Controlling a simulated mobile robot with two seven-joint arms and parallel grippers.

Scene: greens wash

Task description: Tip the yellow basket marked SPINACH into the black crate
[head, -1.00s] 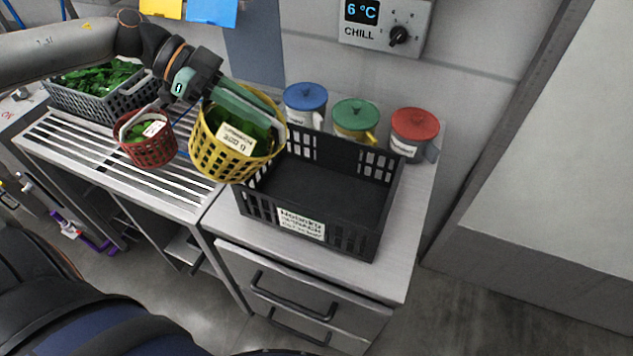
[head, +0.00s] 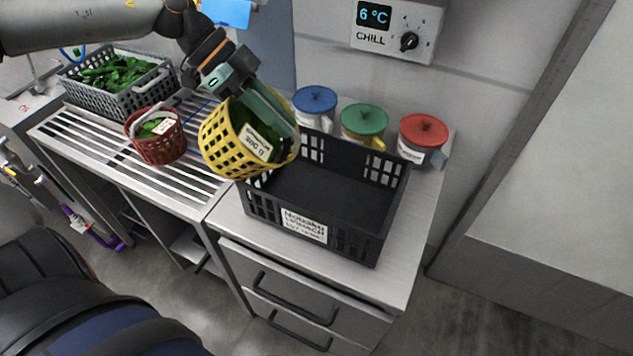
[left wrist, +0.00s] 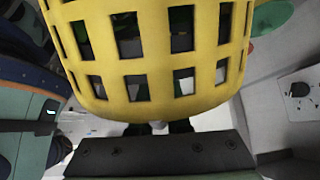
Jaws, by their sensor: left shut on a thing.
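The yellow basket (head: 222,150) hangs in the air at the left end of the black crate, tilted toward the crate, with dark green leaves inside. A white label on it is turned and too small to read surely. My left gripper (head: 268,112) is shut on the basket at its upper side. In the left wrist view the basket wall (left wrist: 150,55) fills the upper middle. The black crate (head: 315,240) stands on the steel counter, and its visible floor is bare. My right gripper is not in view.
A red basket (head: 162,148) with greens and a grey crate (head: 130,100) of leaves stand on the slatted rack at left. Lidded blue (head: 315,100), green (head: 364,120) and red (head: 423,132) containers stand behind the crate.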

